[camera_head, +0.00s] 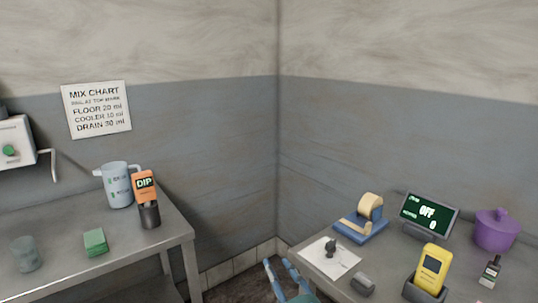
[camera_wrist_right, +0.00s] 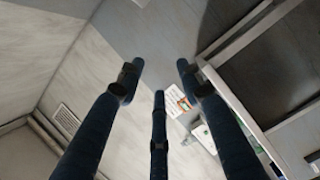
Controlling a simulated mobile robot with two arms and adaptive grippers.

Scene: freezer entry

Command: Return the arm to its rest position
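My left arm and gripper are not in view.
The left table (camera_head: 150,252) holds a pitcher (camera_head: 118,188), an orange DIP device (camera_head: 145,187) and a green sponge (camera_head: 95,242). The right table (camera_head: 389,263) holds a tape dispenser (camera_head: 368,217), a display (camera_head: 428,215), a yellow handheld (camera_head: 432,268) and a purple pot (camera_head: 495,230).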

